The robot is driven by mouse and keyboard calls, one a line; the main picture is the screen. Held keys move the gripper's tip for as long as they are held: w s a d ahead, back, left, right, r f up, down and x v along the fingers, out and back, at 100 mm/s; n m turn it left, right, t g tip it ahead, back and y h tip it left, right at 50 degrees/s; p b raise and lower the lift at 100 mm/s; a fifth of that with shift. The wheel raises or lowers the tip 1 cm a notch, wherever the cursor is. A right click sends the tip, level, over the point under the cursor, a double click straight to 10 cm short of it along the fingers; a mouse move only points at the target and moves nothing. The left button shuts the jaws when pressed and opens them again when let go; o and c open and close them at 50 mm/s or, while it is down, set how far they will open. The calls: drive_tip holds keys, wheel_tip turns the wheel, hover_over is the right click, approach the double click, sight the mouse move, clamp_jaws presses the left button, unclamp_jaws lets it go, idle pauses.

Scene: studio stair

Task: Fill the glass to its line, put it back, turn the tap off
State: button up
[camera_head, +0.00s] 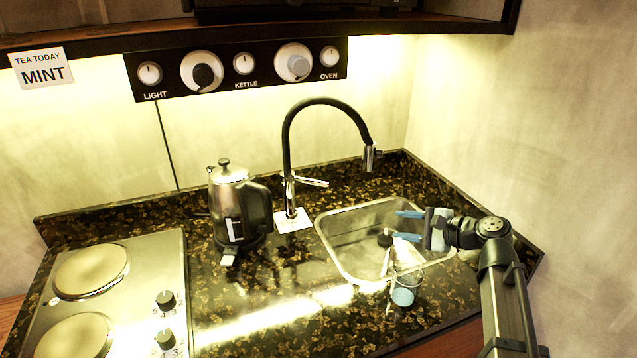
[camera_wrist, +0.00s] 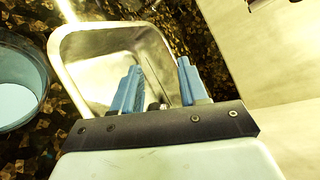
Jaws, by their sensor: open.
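A clear glass (camera_head: 403,295) stands upright on the counter at the sink's front rim, pale blue in its lower part. I cannot make out a fill line. It also shows at the left edge of the wrist view (camera_wrist: 22,92). No stream shows below the nozzle. My gripper (camera_head: 398,225) is open and empty above the sink's right part, behind the glass and apart from it. Its blue fingers also show in the wrist view (camera_wrist: 159,68).
A steel kettle (camera_head: 232,205) stands left of the tap. A hob (camera_head: 118,262) with two plates and knobs lies at the left. A knob panel (camera_head: 240,68) and a MINT sign (camera_head: 42,68) are above. The wall closes off the right side. Counter in front of the kettle is clear.

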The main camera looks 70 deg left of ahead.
drive_tip(key=y, duration=0.1)
approach(319, 183)
wheel_tip(319, 183, down, 2)
drive_tip(key=w+d, duration=0.2)
drive_tip(key=shift+g, duration=0.3)
drive_tip(key=x, duration=0.4)
drive_tip(key=r+x, duration=0.1)
drive_tip(key=x, duration=0.3)
drive_tip(key=r+x, duration=0.1)
drive_tip(key=x, duration=0.3)
drive_tip(key=shift+s+a, duration=0.5)
drive_tip(key=shift+s+a+f, duration=0.1)
drive_tip(key=shift+s+a, duration=0.25)
drive_tip(key=shift+a, duration=0.15)
clamp_jaws()
